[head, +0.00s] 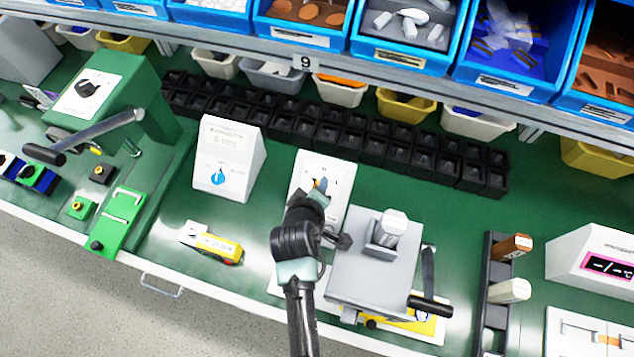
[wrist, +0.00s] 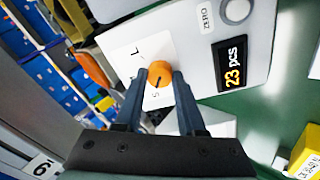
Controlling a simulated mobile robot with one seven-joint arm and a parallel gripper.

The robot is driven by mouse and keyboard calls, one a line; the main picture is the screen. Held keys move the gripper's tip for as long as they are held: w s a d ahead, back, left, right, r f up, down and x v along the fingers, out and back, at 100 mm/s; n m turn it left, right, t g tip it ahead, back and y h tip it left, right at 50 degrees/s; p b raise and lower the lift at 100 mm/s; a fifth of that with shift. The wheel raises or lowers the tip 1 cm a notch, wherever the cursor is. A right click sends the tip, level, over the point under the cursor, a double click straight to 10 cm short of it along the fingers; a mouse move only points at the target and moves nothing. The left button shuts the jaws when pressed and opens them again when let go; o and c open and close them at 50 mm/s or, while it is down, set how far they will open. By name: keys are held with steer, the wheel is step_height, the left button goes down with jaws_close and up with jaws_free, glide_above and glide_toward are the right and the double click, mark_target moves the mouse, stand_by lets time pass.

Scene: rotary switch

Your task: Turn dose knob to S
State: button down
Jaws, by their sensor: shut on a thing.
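The dose knob (wrist: 160,76) is a small orange round knob on a white panel in the wrist view. The letter L (wrist: 135,51) is printed on one side of it and the letter S (wrist: 155,96) on the other. A dark mark shows on the knob's edge on the S side, but its exact aim is hard to tell. My gripper (wrist: 160,82) has its two dark fingers closed on either side of the knob. In the head view my gripper (head: 317,190) is at the white device (head: 342,172), largely hiding the knob.
The device has a display (wrist: 232,66) reading 23 pcs and a ZERO button (wrist: 237,10). A white box with a blue dial (head: 217,178) stands to the left. A grey press (head: 372,270) stands close on the right. Black bins (head: 330,135) line the back.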

steer(key=shift+r+n+p, duration=0.1)
steer(key=shift+n+p, duration=0.3)
steer(key=shift+n, duration=0.2)
steer(key=c, duration=0.5)
jaws_free()
steer(key=v, duration=1.2)
steer(key=shift+s+r, duration=0.25)
steer(key=shift+r, duration=0.05)
